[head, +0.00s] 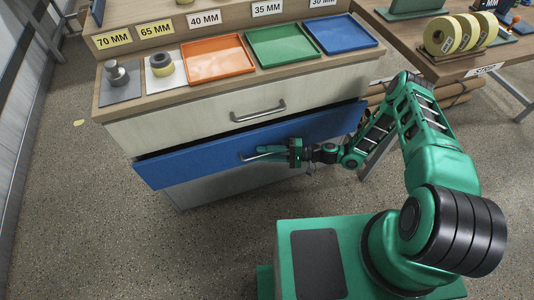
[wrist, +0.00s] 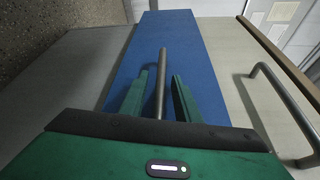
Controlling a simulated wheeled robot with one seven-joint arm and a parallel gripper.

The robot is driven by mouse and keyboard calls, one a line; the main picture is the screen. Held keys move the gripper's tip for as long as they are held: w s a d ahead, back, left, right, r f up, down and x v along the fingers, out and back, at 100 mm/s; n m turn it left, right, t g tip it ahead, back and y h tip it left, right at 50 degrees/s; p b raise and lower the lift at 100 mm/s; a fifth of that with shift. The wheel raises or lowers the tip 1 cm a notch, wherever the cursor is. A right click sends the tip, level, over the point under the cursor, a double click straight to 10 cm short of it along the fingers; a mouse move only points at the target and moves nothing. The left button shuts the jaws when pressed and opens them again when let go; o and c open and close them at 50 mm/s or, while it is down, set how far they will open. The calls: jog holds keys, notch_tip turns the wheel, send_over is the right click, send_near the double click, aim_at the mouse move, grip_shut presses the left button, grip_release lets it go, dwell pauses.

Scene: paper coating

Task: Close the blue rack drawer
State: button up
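The blue drawer (head: 205,153) is the middle drawer of the rack and stands out from the cabinet, with a dark gap above its front. Its bar handle (head: 256,155) is grey. My gripper (head: 291,149) is at the right end of this handle. In the wrist view the blue drawer front (wrist: 178,35) lies ahead, and the handle (wrist: 162,72) runs between the two green fingers of my gripper (wrist: 163,95). Narrow gaps show between the fingers and the bar, so the gripper looks open around it. Whether a finger touches the drawer front is unclear.
A pale drawer (head: 180,122) with its own handle (head: 258,112) is above, and a grey drawer (head: 230,184) is below. Orange (head: 218,70), green (head: 282,57) and blue (head: 340,47) trays sit on top. A table (head: 475,60) with tape rolls stands right.

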jog(key=shift+a, duration=0.15)
jog(key=shift+c, duration=0.3)
grip_shut()
jog(key=shift+w+a, duration=0.3)
jog(key=shift+w, duration=0.65)
jog(key=shift+w+a, duration=0.25)
jog(key=shift+w, duration=0.7)
jog(key=shift+o, duration=0.3)
grip_release()
jog(key=shift+w, duration=0.1)
jog(key=s+d, duration=0.1)
jog(key=d, duration=0.9)
jog(key=shift+d+r, duration=0.35)
jog(key=shift+s, duration=0.1)
